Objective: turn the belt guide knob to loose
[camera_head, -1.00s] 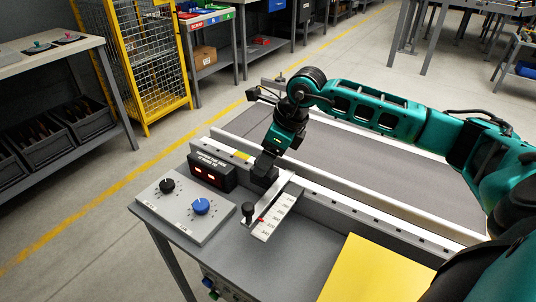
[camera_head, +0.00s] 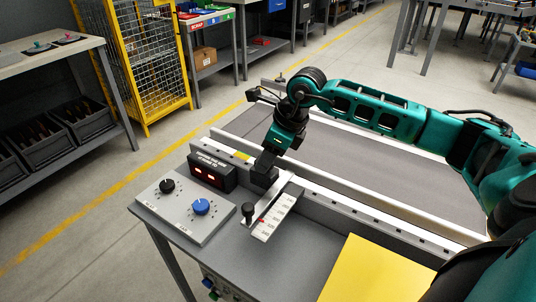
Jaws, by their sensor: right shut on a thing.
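A small black knob (camera_head: 248,209) stands upright beside the white scale plate (camera_head: 274,217), which has a red pointer mark and printed numbers. This looks like the belt guide knob, but no label on it can be read. My right gripper (camera_head: 264,178) points down at the far end of the scale plate, behind this knob and apart from it. It is shut on a dark part there, mostly hidden by the fingers. The pale guide rail (camera_head: 350,190) runs away to the right along the belt (camera_head: 345,158). My left gripper is out of view.
A grey panel (camera_head: 180,224) with a black dial (camera_head: 167,186) and a blue dial (camera_head: 201,207) lies left of the scale. A black display box (camera_head: 211,174) with red digits stands close left of my gripper. A yellow sheet (camera_head: 375,270) lies at the front right.

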